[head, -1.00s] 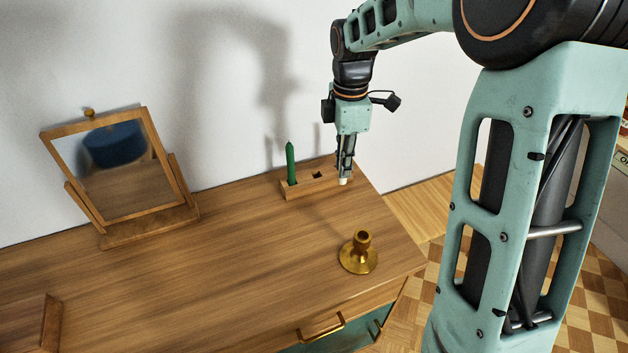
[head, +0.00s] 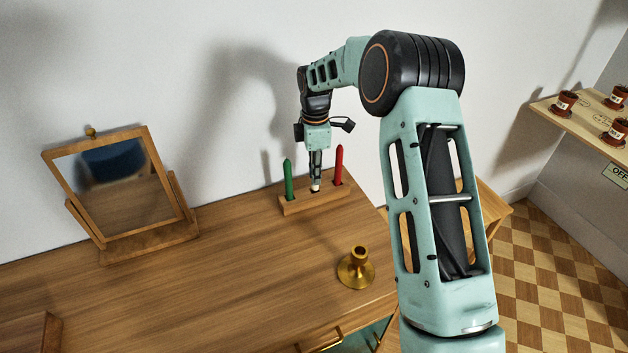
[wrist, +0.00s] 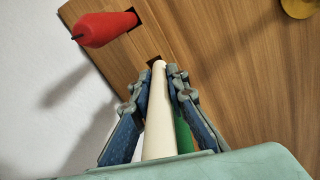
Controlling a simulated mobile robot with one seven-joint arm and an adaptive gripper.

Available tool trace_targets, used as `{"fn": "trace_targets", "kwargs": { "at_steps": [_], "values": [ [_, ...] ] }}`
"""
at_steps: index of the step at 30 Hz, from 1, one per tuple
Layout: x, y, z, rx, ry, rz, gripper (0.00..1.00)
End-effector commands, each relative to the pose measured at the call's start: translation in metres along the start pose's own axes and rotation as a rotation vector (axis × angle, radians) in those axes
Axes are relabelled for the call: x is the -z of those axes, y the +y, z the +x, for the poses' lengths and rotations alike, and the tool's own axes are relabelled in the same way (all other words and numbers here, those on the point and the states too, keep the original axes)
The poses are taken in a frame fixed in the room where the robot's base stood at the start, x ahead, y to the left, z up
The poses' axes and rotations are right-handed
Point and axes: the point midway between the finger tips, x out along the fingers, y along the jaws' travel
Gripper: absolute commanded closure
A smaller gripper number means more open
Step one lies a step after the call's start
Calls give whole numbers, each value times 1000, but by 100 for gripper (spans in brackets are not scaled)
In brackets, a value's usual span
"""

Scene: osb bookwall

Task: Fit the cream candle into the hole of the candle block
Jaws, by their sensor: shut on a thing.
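The cream candle (wrist: 157,115) is held between the two fingers of my gripper (head: 316,178), which is shut on it. In the head view only its pale lower end (head: 315,188) shows below the fingers, at the middle of the wooden candle block (head: 292,209). In the wrist view the candle's tip is right at the dark middle hole (wrist: 152,60), which it partly covers. I cannot tell whether the tip is inside the hole or just above it. A green candle (head: 288,180) stands in the block's left hole, and a red candle (head: 339,165) in its right hole.
A brass candlestick (head: 356,267) stands in front of the block on the wooden dresser top (head: 230,270). A tilting mirror (head: 121,190) stands at the left. The white wall is close behind the block. The dresser top between mirror and candlestick is clear.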

Motion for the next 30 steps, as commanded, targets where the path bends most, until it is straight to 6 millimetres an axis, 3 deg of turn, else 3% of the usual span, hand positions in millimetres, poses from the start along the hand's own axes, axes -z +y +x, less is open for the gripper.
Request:
{"fn": "trace_targets", "kwargs": {
  "at_steps": [5,12,23,24,28,30],
  "values": [
    [2,5,7,1,-1,-1,100],
    [2,6,38,2,-1,-1,100],
    [2,6,43,0,-1,-1,100],
    [2,6,43,0,-1,-1,84],
    [2,6,42,0,-1,0,69],
    [2,6,42,0,-1,-1,68]
  ]
}}
